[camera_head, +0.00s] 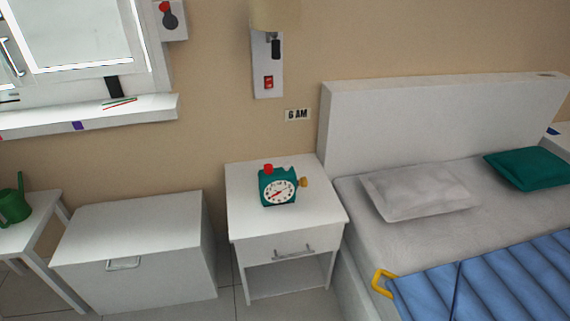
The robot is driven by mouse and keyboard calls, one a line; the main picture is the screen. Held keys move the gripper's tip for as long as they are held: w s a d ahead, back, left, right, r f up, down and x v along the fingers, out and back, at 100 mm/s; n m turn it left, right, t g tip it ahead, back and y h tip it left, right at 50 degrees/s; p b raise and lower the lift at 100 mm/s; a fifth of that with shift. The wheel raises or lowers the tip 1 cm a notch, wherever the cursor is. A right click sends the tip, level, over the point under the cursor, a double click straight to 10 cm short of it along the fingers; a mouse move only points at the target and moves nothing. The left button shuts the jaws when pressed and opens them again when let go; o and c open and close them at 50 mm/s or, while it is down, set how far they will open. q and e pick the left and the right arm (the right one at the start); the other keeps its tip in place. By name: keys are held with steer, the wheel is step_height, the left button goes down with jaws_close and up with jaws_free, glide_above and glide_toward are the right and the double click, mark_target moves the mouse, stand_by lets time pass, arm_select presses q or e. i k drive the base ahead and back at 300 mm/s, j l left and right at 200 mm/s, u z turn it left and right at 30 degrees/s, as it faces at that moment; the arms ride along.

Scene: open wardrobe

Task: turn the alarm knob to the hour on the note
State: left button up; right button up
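A teal alarm clock (270,178) stands on top of the white nightstand (245,216). Its round white dial (279,192) faces me; the hands are too small to read surely. A red button (268,168) sits on its top. An orange-brown knob (303,182) sticks out on its right side. Neither of my grippers shows in the head view.
A white chest (140,240) stands left of the nightstand, and a green watering can (14,203) is on a side table. A bed (420,215) with pillows and a blue quilt stands right. A wall lamp with a red switch (268,82) hangs above. The nightstand top around the clock is clear.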

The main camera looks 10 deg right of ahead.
mark_target(268, 167)
steer(key=i+j, duration=0.25)
steer(key=i, duration=0.15)
steer(key=i+j, duration=0.3)
steer(key=i, duration=0.15)
